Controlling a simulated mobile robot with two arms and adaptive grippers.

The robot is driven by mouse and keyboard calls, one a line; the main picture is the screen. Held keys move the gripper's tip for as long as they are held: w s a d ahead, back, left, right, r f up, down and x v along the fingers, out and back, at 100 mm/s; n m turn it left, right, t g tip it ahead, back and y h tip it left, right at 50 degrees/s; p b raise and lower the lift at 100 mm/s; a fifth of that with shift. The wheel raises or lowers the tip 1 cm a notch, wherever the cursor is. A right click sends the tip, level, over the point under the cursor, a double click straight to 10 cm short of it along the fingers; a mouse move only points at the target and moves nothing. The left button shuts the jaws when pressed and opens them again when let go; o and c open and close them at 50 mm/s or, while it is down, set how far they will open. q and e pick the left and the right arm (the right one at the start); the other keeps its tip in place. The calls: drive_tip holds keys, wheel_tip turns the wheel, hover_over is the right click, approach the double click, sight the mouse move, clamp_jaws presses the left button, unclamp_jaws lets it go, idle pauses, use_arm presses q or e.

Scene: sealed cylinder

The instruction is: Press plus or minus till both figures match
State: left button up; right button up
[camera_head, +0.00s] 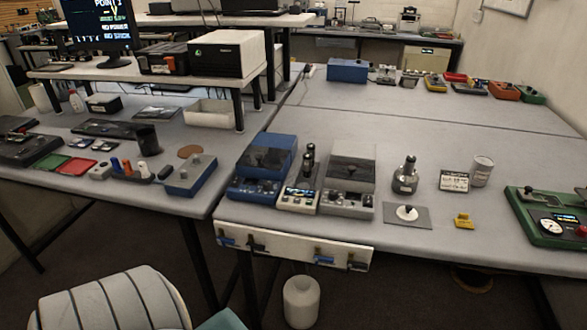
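No gripper shows in the head view. Several bench instruments have small panels, but their figures and any plus or minus marks are too small to read. A green device (550,217) at the right edge has a small dark display, a round white dial and a red button. A narrow light-coloured device (299,196) has a lit display on its front. It stands between a blue device (264,165) and a grey device (349,180), both with knobs on their front panels. I cannot tell which device carries the two figures.
A grey cylinder (481,172) stands by a label card (454,181) and a dark flask-shaped item (405,176). A yellow piece (464,220) and a grey plate (408,215) lie near the table's front edge. A monitor (98,27) stands back left. A striped chair (110,301) is at the front left.

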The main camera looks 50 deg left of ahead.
idle(0.9)
use_arm(q)
clamp_jaws()
drive_tip(key=shift+a, duration=0.1)
idle(1.1)
